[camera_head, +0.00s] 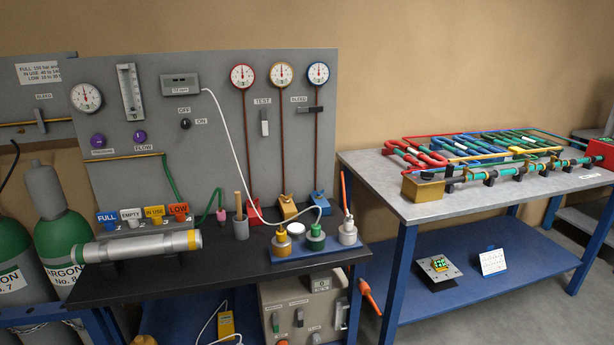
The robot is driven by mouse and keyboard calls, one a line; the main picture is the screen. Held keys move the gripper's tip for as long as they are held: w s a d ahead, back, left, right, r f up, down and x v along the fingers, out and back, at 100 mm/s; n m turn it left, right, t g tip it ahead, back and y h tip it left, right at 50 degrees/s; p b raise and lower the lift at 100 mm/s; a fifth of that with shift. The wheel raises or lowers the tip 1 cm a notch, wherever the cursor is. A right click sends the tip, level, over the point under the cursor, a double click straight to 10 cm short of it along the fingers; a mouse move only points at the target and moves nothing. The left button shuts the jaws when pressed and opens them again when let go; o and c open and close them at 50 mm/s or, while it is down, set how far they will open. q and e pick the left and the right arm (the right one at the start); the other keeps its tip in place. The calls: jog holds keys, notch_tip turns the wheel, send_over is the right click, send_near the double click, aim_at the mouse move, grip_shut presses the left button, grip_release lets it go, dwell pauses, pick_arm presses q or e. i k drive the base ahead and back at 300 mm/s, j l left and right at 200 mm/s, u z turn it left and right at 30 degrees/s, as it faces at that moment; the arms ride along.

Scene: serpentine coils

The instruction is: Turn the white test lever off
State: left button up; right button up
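The white test lever (264,128) is on the grey upright panel (215,75), under the label "TEST" and between the red-rimmed and yellow-rimmed gauges. Its pale handle hangs vertically below a darker mount. I cannot tell from this view whether that position is on or off. Neither of my grippers is in view, and nothing covers the lever.
A dark lever (310,109) lies horizontal to its right. Below, the dark bench (200,268) holds a grey cylinder (140,246), coloured tags and a blue tray (318,247) of jars. A white hose (232,140) crosses the panel. A table (410,207) with coils stands right.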

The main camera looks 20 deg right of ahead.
aim_at(265, 132)
jog(key=i+l, duration=0.2)
jog(key=l, duration=0.2)
jog(key=i+l, duration=0.15)
jog(key=l, duration=0.25)
jog(key=i+l, duration=0.2)
jog(key=l, duration=0.2)
jog(key=i+l+u, duration=0.1)
jog(key=l, duration=0.25)
jog(key=i, duration=0.1)
